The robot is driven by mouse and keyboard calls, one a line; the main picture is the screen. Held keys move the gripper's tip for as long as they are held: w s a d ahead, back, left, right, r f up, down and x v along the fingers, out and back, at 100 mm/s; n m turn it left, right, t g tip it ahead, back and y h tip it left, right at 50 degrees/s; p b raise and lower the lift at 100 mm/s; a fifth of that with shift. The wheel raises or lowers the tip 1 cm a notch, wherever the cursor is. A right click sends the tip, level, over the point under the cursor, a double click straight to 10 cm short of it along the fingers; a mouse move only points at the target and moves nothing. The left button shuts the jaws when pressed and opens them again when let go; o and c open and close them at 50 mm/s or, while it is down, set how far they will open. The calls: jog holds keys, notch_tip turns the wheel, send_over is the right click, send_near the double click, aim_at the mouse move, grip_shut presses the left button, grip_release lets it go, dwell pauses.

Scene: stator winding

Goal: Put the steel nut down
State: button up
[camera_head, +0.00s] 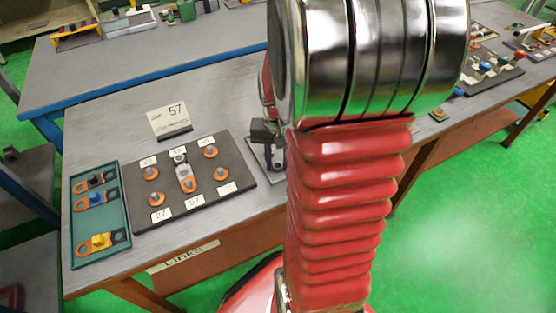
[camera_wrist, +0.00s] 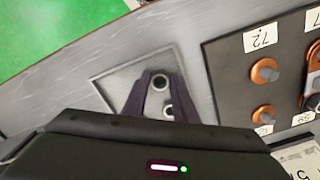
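Two steel nuts show in the wrist view. One nut (camera_wrist: 160,82) is a ring with a dark hole and sits between the fingertips. The other nut (camera_wrist: 168,108) shows lower between the fingers and is partly hidden. A square grey pad (camera_wrist: 112,82) lies behind and below them on the table. My gripper (camera_wrist: 162,76) points down over this pad, its two dark fingers apart on either side of the upper nut. I cannot tell whether they touch it or whether it rests on the pad. In the head view my gripper (camera_head: 276,158) is low over the pad, partly hidden by my arm.
A dark board (camera_head: 150,223) with copper-ringed studs and number labels lies beside the pad. A green tray (camera_head: 79,255) of links is at the left. A card reading 57 (camera_head: 172,121) stands behind the board. The table's front edge is close to the pad.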

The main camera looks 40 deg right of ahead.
jog(key=shift+o, duration=0.5)
notch_tip(320, 180, up, 12)
dwell(0.5)
jog(key=shift+r, duration=0.15)
dwell(0.4)
jog(key=s+a+r+n+t, duration=0.2)
jog(key=a+r+n, duration=0.1)
jog(key=a, duration=0.7)
jog(key=s+a+r+n+t, duration=0.2)
jog(key=a+n, duration=0.4)
jog(key=a, duration=0.5)
jog(key=shift+s+a+r+t, duration=0.3)
jog(key=shift+r+t, duration=0.3)
jog(key=shift+t, duration=0.2)
